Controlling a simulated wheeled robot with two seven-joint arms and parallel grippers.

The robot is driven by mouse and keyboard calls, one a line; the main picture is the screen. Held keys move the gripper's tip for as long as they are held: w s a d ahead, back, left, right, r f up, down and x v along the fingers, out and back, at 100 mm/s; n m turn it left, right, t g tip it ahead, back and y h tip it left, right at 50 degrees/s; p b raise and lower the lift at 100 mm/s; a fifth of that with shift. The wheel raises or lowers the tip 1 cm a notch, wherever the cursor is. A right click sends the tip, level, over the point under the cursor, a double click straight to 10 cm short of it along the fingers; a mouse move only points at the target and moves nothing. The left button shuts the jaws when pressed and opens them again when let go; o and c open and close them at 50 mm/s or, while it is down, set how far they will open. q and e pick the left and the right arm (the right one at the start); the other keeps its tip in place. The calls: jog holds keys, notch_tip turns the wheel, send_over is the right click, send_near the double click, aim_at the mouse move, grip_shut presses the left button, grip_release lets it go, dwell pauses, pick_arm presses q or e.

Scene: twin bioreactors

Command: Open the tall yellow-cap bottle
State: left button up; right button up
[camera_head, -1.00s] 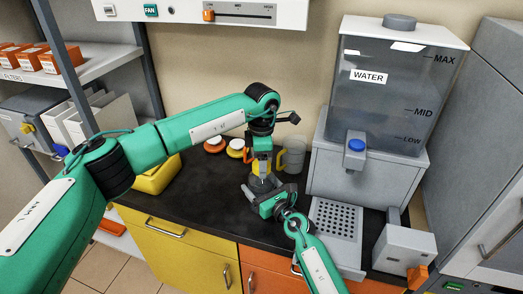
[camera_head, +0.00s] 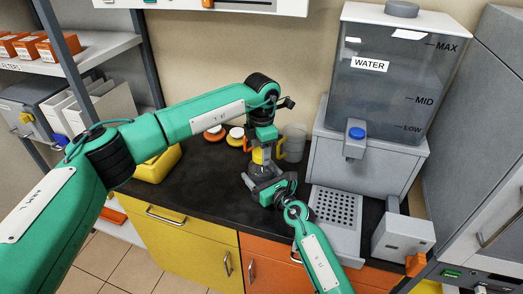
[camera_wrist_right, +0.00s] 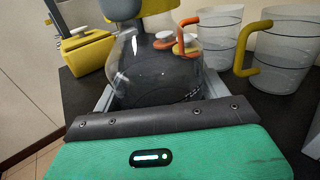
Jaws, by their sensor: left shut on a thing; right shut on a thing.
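The tall yellow-cap bottle (camera_wrist_right: 150,75) is clear with dark contents and fills the middle of the right wrist view. It appears upright. Its yellow cap (camera_wrist_right: 158,7) shows at the top edge of that view, with a grey part of my left gripper beside it. In the head view my left gripper (camera_head: 261,147) points down from above and is shut on the yellow cap (camera_head: 258,156). My right gripper (camera_head: 262,178) is below it, shut around the bottle's body from the front. The grippers hide most of the bottle in the head view.
Clear beakers (camera_head: 295,140) with orange and yellow handles stand close behind. Two round lidded items, one red (camera_head: 214,134) and one yellow (camera_head: 236,135), sit behind left. The water dispenser (camera_head: 380,75) and perforated tray (camera_head: 335,208) are right. A yellow box (camera_head: 158,165) is left.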

pick_arm(q)
jog(key=n, duration=0.5)
jog(key=shift+n, duration=0.4)
jog(key=shift+r, duration=0.2)
jog(key=shift+r, duration=0.9)
jog(key=shift+r, duration=0.1)
jog(key=shift+r, duration=1.95)
pick_arm(e)
jog(key=o, duration=1.9)
